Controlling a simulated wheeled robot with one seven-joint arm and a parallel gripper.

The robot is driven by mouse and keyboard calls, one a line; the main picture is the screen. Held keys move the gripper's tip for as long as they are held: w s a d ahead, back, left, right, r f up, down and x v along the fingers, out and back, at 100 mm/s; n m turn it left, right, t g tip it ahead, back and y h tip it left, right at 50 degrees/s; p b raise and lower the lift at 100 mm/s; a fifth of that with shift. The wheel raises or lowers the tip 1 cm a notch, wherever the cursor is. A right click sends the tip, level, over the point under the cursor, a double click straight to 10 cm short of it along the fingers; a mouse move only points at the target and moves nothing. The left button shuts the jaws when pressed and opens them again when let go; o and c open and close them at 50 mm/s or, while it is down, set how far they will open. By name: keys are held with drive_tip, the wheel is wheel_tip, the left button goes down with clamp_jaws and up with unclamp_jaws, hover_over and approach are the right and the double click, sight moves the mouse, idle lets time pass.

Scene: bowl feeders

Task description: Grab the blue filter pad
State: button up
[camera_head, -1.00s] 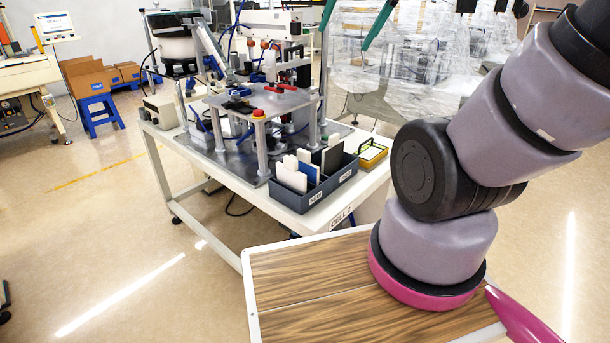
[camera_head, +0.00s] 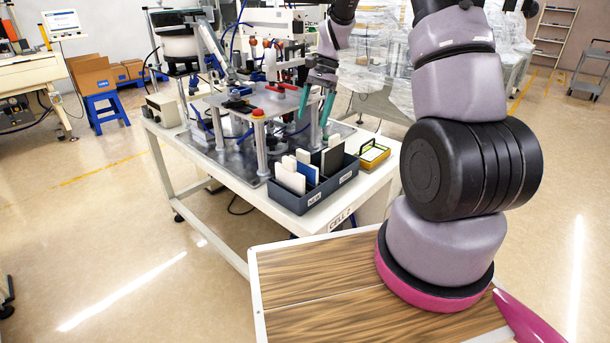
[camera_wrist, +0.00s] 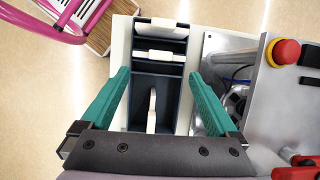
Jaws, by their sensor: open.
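The blue filter pad (camera_head: 308,174) stands upright in a dark blue-grey bin (camera_head: 325,196) on the white cart, between white pads (camera_head: 289,180) and a black pad (camera_head: 333,159). My gripper (camera_head: 315,106) is open and empty, fingers pointing down, and appears above and behind the bin in the head view. In the wrist view my teal fingers (camera_wrist: 160,76) are spread on either side of the bin (camera_wrist: 140,88), with pads seen edge-on below. I cannot clearly tell the blue pad from its neighbours in the wrist view.
A metal fixture with a raised plate (camera_head: 262,102) and a red button (camera_head: 258,113) stands beside the bin; the button also shows in the wrist view (camera_wrist: 284,53). A yellow-rimmed tray (camera_head: 373,154) sits to the bin's right. The floor left of the cart is mostly clear.

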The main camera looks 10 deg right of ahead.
sight(303, 151)
drive_tip(key=x, duration=0.7)
drive_tip(key=shift+w+d+f, duration=0.1)
drive_tip(key=shift+w+d, duration=0.1)
drive_tip(key=shift+w, duration=0.1)
drive_tip(key=shift+x, duration=2.7)
drive_tip(key=shift+s+a, duration=0.1)
drive_tip(key=shift+c, duration=0.3)
clamp_jaws()
